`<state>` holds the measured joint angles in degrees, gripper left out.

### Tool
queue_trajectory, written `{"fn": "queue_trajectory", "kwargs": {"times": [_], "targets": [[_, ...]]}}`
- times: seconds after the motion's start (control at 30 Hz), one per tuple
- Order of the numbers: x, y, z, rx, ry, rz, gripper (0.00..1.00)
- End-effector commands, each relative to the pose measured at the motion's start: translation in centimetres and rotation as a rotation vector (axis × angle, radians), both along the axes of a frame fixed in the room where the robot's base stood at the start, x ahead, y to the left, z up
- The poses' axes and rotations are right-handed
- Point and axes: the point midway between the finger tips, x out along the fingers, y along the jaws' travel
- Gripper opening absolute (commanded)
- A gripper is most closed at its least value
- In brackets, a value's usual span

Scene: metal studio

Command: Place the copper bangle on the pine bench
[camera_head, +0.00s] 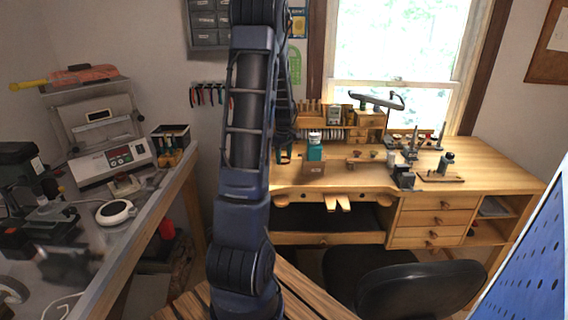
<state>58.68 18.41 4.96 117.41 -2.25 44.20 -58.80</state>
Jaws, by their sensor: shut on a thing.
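The pine bench (330,182) stands under the window, with a light wooden top, drawers on the right and a cut-out bench pin at its front edge. My arm rises through the middle of the view, and its far part comes down behind the near link. My gripper (284,157) shows only in part beside that link, pointing down, in front of the left end of the bench as seen here. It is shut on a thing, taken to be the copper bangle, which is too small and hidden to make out. Its height above the bench top cannot be told.
A teal-labelled jar (315,150), small tools and a dark stand (403,177) occupy parts of the bench top. A black chair (420,285) stands in front. A grey worktable (150,205) with instruments is at left, a blue perforated panel (535,265) at right.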

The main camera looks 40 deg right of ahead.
Motion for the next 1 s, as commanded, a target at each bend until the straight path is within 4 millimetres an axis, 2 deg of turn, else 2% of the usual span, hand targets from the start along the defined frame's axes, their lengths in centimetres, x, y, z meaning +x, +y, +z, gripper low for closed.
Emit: {"fn": "queue_trajectory", "kwargs": {"times": [0.2, 0.63, 0.67, 0.73, 1.0], "targets": [[-0.1, 0.0, -3.0, 0.003, 0.001, 0.0, 0.32], [0.0, 0.0, -3.6, 0.002, 0.001, 0.0, 0.32], [0.0, 0.0, -3.5, 0.001, 0.001, 0.0, 0.6], [0.0, 0.0, -3.5, 0.001, 0.001, 0.0, 0.74], [0.0, 0.0, -3.5, 0.001, 0.001, 0.0, 0.76]]}}
